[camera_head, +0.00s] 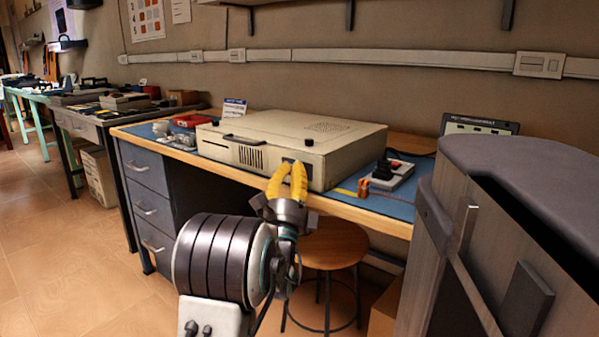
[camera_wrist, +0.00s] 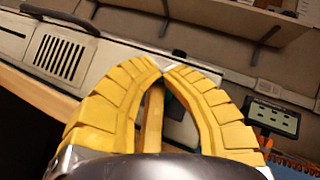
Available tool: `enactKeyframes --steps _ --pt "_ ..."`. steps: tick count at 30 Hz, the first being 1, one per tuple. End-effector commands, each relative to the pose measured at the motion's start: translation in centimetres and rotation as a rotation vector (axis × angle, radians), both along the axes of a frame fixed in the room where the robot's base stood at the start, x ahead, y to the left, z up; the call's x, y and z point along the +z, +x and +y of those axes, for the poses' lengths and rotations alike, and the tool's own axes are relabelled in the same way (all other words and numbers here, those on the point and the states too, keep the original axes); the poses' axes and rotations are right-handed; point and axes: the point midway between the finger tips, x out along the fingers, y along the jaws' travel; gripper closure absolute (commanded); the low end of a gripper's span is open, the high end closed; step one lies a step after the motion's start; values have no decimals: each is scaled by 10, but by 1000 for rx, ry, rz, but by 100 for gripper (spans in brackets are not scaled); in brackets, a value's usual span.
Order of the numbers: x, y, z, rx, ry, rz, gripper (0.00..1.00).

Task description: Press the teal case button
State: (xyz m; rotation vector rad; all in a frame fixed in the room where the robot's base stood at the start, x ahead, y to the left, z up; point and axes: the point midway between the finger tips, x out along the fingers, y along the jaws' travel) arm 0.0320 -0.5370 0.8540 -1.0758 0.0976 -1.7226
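A large beige case (camera_head: 290,134) lies flat on the desk. Its front has a slot, a vent grille and a dark panel partly hidden behind my gripper. The grille side also shows at the upper left in the wrist view (camera_wrist: 95,60). My gripper (camera_head: 296,165) has yellow ribbed fingers and is in front of the case's right front part. In the wrist view the fingertips (camera_wrist: 164,66) meet, with nothing visible gripped at the tips. I cannot make out a teal button. A dark teal patch shows between the fingers, but I cannot tell what it is.
The desk (camera_head: 380,218) has a wooden edge and blue mat. A round stool (camera_head: 335,243) stands below. A large grey cabinet-like object (camera_head: 530,200) fills the right.

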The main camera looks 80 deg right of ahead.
Motion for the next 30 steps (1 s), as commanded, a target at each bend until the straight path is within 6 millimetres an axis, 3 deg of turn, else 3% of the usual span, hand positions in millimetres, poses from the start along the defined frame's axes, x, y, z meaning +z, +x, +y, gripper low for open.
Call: enactKeyframes --steps 20,30 --pt "0 -2 -3 -2 -1 -1 100" --pt "0 3 7 3 -1 2 100"
